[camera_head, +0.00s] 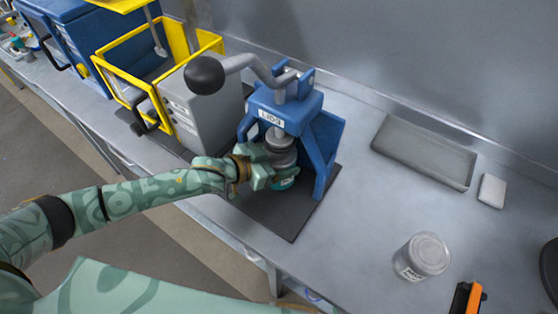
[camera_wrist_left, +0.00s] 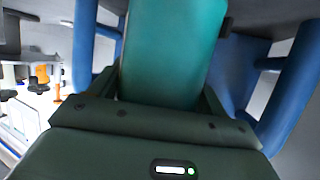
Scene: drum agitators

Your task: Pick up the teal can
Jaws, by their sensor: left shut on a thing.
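The teal can (camera_wrist_left: 172,50) fills the middle of the left wrist view, upright between my fingers. In the head view only a small teal part of the can (camera_head: 284,183) shows beside my fingers, low inside the blue press-like stand (camera_head: 290,112). My left gripper (camera_head: 270,168) is shut on the can, reaching in from the left at the front of the stand. A grey cylindrical part (camera_head: 281,143) of the stand sits right above the can. I cannot tell whether the can touches the base under it.
A crank with a black knob (camera_head: 204,75) juts left from the stand's top. A grey box and a yellow frame (camera_head: 118,54) stand to the left. A clear jar (camera_head: 421,257), a grey tray (camera_head: 424,152) and a white block (camera_head: 491,191) lie right. Table between is clear.

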